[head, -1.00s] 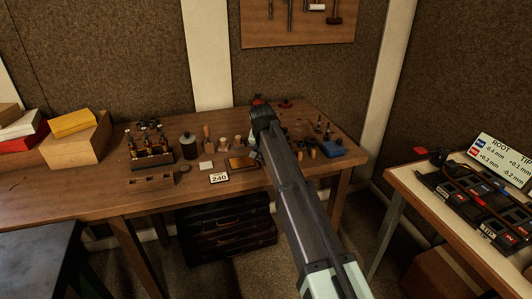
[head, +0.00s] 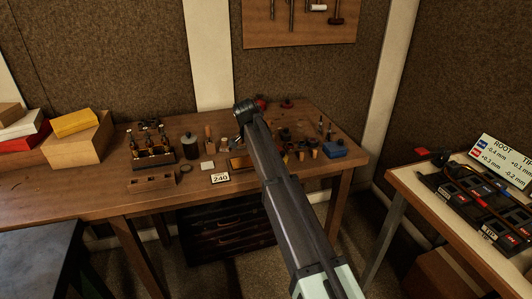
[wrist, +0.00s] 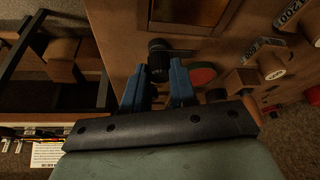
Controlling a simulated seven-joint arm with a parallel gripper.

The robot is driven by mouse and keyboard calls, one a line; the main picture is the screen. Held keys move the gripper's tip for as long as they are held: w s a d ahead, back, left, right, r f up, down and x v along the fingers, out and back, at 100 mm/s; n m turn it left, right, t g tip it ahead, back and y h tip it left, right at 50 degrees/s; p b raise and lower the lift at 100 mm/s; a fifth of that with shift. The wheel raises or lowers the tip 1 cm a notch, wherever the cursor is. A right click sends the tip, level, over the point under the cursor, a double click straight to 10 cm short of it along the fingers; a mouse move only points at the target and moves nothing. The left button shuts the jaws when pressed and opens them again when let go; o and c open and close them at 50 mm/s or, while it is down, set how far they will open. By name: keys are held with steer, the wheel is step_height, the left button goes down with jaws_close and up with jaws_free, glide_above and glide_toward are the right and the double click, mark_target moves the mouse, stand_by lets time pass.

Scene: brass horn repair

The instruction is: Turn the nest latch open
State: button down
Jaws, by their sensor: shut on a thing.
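In the wrist view, my gripper (wrist: 157,90) has its two blue fingers on either side of a small dark knob (wrist: 159,62), shut on it. The knob appears to be the nest latch. How far the latch is turned cannot be told. In the head view my arm's links cover the fingers and the latch.
A dark open frame (wrist: 60,62) is at left.

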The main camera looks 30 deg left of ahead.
steer(key=shift+m, duration=0.4)
steer(key=c, duration=0.9)
jaws_free()
steer(key=shift+r, duration=0.1)
steer(key=v, duration=1.3)
steer(key=shift+a+r, duration=0.25)
steer(key=shift+r, duration=0.05)
